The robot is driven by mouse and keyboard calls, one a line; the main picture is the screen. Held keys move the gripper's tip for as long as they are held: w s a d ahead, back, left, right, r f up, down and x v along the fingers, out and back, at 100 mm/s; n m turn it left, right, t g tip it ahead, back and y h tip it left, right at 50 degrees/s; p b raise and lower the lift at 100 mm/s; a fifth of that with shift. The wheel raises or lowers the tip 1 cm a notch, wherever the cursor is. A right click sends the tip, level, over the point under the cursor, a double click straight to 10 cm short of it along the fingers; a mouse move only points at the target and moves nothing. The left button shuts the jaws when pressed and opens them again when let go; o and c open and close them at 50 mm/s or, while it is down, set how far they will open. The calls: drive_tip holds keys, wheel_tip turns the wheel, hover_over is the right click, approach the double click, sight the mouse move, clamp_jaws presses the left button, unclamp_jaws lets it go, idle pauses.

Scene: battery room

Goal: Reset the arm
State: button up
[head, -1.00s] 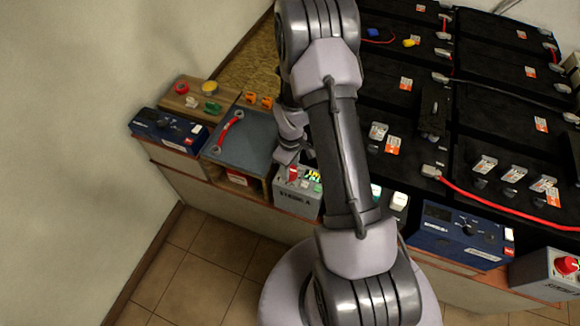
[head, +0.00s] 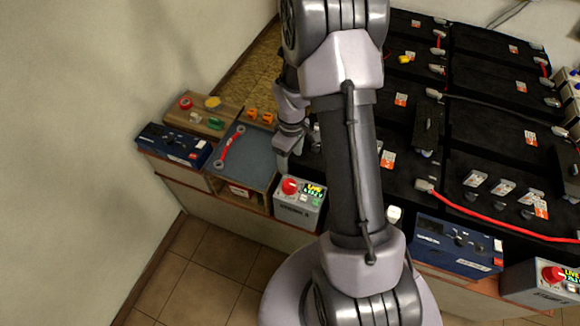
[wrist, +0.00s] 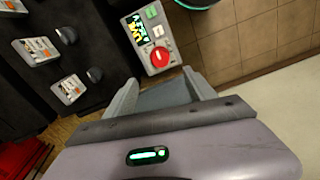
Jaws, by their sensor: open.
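My arm rises through the middle of the head view. My gripper (head: 284,160) hangs just behind a grey control box (head: 300,204) with a red knob (head: 290,186) and green-yellow labels, partly hidden by my arm links. In the wrist view my gripper (wrist: 162,90) has its two jaws apart with nothing between them except the grey mat (wrist: 165,96) seen beyond. The box with its red knob (wrist: 159,57) and buttons lies past the jaw tips there, apart from them.
Black batteries (head: 492,146) with grey terminals and red cables fill the right. Blue devices stand at left (head: 176,146) and right (head: 455,247). A second grey box (head: 545,283) is at far right. A wall bounds the left.

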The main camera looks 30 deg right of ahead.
wheel_tip(320, 180, up, 4)
drive_tip(key=shift+d+f+p, duration=0.1)
drive_tip(key=shift+f+p, duration=0.05)
drive_tip(key=shift+p, duration=0.2)
drive_tip(key=s+a+r+m+t, duration=0.2)
drive_tip(key=a+r, duration=0.2)
drive_tip(key=r, duration=0.5)
drive_tip(key=s+a+r+m+t, duration=0.1)
drive_tip(key=s+a+r+m, duration=0.15)
drive_tip(key=a+r, duration=0.45)
drive_tip(key=s+a+r+m+t, duration=0.1)
drive_tip(key=s+a+r+m, duration=0.1)
drive_tip(key=s+r, duration=0.3)
drive_tip(key=s+a+r+m+t+y, duration=0.1)
drive_tip(key=s+a+r+m+t, duration=0.1)
drive_tip(key=s, duration=0.6)
wheel_tip(320, 180, up, 3)
drive_tip(key=shift+a+r+m+y+b, duration=0.1)
drive_tip(key=shift+a+m+y+b, duration=0.3)
drive_tip(key=shift+a+m, duration=0.45)
drive_tip(key=shift+a, duration=0.1)
